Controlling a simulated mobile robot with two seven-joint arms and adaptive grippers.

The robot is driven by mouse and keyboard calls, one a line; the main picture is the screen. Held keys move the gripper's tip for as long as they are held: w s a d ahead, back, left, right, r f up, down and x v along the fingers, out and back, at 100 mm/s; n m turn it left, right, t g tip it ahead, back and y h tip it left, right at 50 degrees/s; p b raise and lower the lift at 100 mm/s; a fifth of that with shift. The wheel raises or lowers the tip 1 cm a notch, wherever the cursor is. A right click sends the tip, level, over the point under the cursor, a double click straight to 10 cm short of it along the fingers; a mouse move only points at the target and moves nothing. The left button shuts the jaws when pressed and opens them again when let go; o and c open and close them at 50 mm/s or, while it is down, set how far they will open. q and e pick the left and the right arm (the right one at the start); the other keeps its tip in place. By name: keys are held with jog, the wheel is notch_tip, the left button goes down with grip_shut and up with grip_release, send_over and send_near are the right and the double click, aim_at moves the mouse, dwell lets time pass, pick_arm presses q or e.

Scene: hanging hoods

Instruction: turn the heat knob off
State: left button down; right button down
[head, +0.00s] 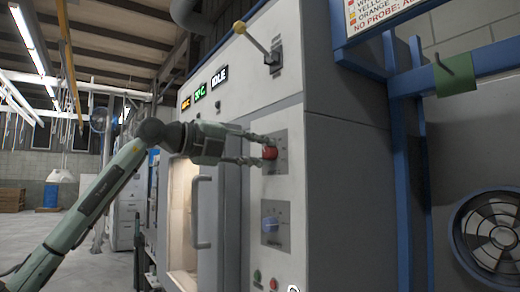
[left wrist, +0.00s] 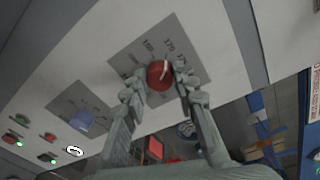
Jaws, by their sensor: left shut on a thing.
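The red knob (head: 269,152) sits on a grey scale plate on the cabinet's front. In the left wrist view the red knob (left wrist: 158,74) has a pale pointer line, and its plate carries numbers such as 160, 170 and 175, like a heat scale. My left gripper (head: 266,150) comes in from the left and is shut on this knob. In the left wrist view the left gripper's fingertips (left wrist: 158,83) sit on either side of the knob and partly cover its plate. My right gripper is not in view.
Below is a blue knob (head: 269,222) on its own plate. Above are a yellow-tipped lever (head: 239,27) and displays, one reading IDLE (head: 219,76). A door handle (head: 200,212) juts out to the left. A blue frame (head: 398,150) and a fan (head: 497,238) stand right.

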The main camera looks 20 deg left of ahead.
pick_arm(q)
jog(key=n, duration=0.3)
jog(key=shift+n, duration=0.3)
jog(key=shift+f+n+h, duration=0.1)
jog(key=shift+n+h, duration=0.2)
jog(key=shift+n, duration=0.6)
jog(key=n, duration=0.6)
jog(key=shift+f+n, duration=0.1)
jog(key=shift+n, duration=0.3)
jog(key=n, duration=0.3)
jog(key=shift+h, duration=0.3)
jog(key=shift+n, duration=0.6)
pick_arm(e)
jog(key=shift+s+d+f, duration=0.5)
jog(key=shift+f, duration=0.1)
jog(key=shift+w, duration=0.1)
